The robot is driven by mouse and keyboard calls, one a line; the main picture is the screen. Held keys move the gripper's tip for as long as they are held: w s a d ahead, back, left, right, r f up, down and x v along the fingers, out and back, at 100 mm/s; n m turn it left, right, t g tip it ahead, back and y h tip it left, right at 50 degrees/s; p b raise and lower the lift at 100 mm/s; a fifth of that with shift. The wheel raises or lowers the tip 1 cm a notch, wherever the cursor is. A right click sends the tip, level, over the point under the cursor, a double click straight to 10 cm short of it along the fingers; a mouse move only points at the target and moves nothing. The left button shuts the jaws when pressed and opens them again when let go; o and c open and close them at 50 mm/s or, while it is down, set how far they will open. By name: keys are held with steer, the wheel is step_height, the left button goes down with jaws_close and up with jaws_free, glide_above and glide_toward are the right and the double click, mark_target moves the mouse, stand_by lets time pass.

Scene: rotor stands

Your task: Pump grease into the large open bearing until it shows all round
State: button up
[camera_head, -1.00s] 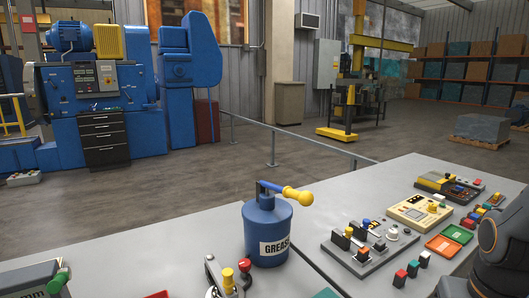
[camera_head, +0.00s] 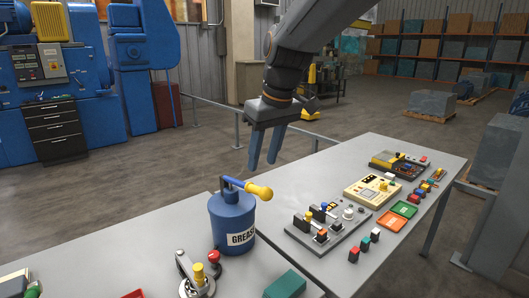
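A blue grease can (camera_head: 228,218) marked "GREASE" stands upright on the near grey bench. A blue lever with a yellow grip (camera_head: 258,191) sticks out to the right from its top. My gripper (camera_head: 263,165) hangs in the air beyond the can and a little above it in the picture. Its two blue fingers point down, with a gap between them and nothing held. I cannot make out a large open bearing. A small metal device with a yellow and a red knob (camera_head: 196,276) sits in front of the can, cut off by the lower edge.
A switch panel (camera_head: 328,243), a cream meter box (camera_head: 372,190) and orange and green trays (camera_head: 390,222) lie on the right bench (camera_head: 366,148). A teal block (camera_head: 285,284) is at the near edge. A railing (camera_head: 236,128) runs behind.

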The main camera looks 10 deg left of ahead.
mark_target(256, 186)
steer(key=shift+b+x, duration=3.1)
steer(key=shift+x, duration=2.4)
